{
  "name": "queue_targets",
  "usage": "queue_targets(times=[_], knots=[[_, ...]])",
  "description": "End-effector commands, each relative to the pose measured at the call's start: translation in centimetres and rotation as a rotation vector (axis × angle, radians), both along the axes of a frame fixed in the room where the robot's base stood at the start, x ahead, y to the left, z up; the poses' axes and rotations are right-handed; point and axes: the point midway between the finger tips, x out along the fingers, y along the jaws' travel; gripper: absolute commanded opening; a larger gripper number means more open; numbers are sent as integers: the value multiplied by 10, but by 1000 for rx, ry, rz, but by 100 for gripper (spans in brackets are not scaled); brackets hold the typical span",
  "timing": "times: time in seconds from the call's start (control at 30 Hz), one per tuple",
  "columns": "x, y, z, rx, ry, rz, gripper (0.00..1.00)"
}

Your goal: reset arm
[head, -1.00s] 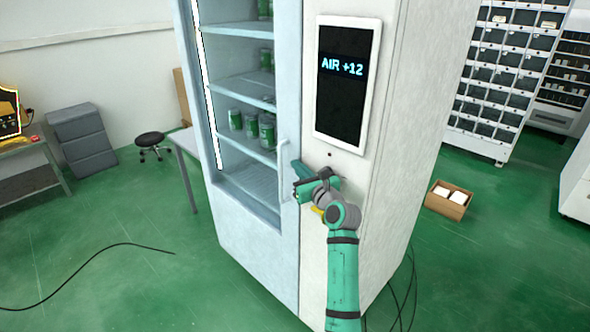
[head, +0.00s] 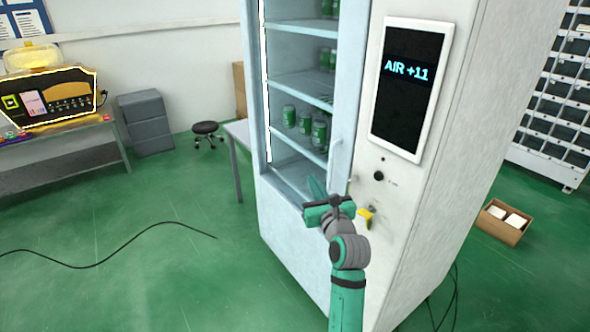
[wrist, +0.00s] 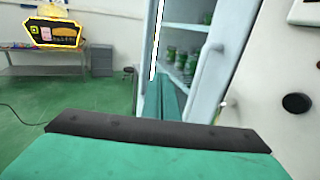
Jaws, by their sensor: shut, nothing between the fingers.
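My arm stretches forward from the bottom of the head view, with my teal gripper (head: 316,186) in front of the lower part of the vending machine (head: 282,232). The gripper is shut and empty. In the wrist view its closed fingers (wrist: 165,90) point ahead, in front of the machine's shelf opening. It looks close to the door handle side, but I cannot tell the exact gap.
The machine has a lit display (head: 408,90) reading AIR +11, a black knob (head: 379,176) and green cans (head: 304,122) on shelves. A stool (head: 206,128) and cardboard box (head: 503,222) stand on the floor.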

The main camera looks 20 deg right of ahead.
Motion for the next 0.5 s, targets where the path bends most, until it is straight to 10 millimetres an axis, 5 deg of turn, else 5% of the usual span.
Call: queue_targets(times=[0.17, 0.27, 0.5], knots=[[-1, 8, -4, 14, -2, 13, 0], [-3, 30, -18, 71, -13, 57, 0], [-37, 131, -75, 390, -66, 257, 0]])
